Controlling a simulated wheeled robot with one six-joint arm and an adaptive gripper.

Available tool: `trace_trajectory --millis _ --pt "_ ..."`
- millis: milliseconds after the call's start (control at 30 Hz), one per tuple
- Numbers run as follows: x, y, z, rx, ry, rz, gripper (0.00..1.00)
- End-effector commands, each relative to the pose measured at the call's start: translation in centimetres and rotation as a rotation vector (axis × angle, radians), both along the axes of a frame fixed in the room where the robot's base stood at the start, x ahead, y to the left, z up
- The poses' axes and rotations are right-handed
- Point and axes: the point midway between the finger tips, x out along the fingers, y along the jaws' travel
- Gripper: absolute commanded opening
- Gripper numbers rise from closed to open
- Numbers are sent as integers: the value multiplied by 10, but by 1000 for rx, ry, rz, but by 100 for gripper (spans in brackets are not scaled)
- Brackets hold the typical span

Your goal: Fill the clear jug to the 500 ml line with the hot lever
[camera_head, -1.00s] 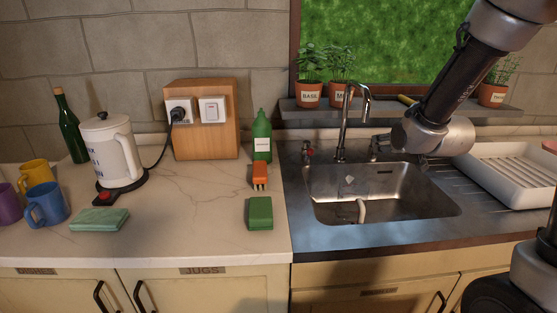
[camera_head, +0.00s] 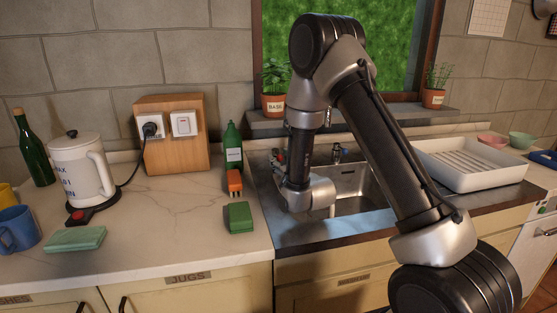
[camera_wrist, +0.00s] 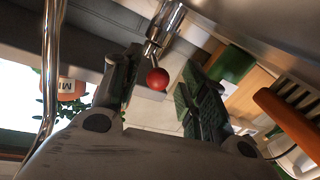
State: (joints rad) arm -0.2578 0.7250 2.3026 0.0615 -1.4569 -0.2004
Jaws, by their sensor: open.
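The hot lever's red ball knob (camera_wrist: 157,79) shows in the wrist view, on a thin stem from a chrome valve body (camera_wrist: 164,28). My gripper (camera_wrist: 163,70) is open, with its two dark fingers on either side of the knob. I cannot tell whether either finger touches it. The chrome tap spout (camera_wrist: 50,80) curves down the left of the wrist view. In the head view my arm hides the spout and most of the gripper at the sink (camera_head: 372,190). The other tap lever (camera_head: 337,153) shows right of my wrist. No clear jug is visible.
A green bottle (camera_head: 232,147), orange brush (camera_head: 234,182) and green sponge (camera_head: 240,217) stand close left of the sink. A white dish rack (camera_head: 470,163) is on the right. A kettle (camera_head: 82,170) and blue mug (camera_head: 17,230) are left.

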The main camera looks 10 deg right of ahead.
Motion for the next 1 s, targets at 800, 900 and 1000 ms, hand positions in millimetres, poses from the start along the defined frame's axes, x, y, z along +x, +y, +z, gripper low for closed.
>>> trace_trajectory --millis 800,900,1000 --pt "12 2 1 0 0 -1 0" --pt "12 5 1 0 -2 -20 0" --pt "13 10 1 0 -3 -76 0"
